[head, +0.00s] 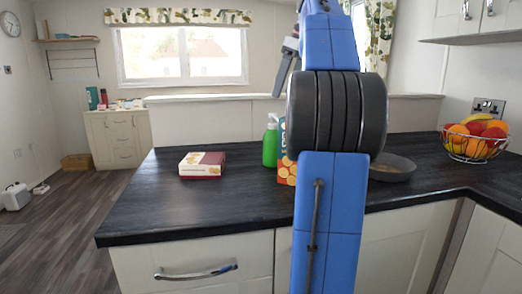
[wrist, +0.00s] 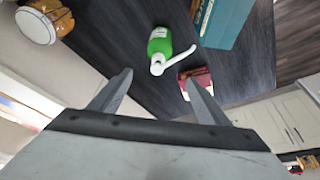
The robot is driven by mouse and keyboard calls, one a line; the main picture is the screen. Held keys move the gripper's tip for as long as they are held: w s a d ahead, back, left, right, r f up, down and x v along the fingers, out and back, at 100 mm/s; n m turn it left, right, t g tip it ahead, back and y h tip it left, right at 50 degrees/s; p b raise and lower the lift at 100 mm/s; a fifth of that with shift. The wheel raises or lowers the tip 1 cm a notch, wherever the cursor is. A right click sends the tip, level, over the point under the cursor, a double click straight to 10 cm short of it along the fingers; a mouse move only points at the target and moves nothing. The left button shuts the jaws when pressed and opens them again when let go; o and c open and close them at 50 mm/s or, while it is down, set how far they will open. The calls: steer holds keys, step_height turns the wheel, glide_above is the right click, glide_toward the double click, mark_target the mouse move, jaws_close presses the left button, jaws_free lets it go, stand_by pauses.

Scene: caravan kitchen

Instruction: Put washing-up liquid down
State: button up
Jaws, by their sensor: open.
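The washing-up liquid (head: 270,146) is a green bottle with a white pump top, standing upright on the dark worktop (head: 235,203). In the wrist view the green bottle (wrist: 160,42) is beyond my fingertips, its white spout pointing to the right. My gripper (head: 285,72) is raised above the worktop, partly hidden behind my blue arm. In the wrist view my gripper (wrist: 160,88) has its two fingers spread apart with nothing between them. The bottle is apart from the fingers.
An orange-patterned carton (head: 286,170) stands close right of the bottle, partly hidden by my arm. A small red-and-white box (head: 202,165) lies left. A grey dish (head: 392,167) and a wire fruit basket (head: 474,148) are at right. The worktop's front left is clear.

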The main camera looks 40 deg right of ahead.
mark_target(274, 115)
steer(key=shift+m+t, duration=0.3)
steer(key=x, duration=1)
steer(key=shift+f, duration=0.25)
steer(key=shift+x, duration=2.9)
steer(key=shift+w+d+r, duration=0.1)
steer(key=shift+w, duration=0.05)
jaws_close()
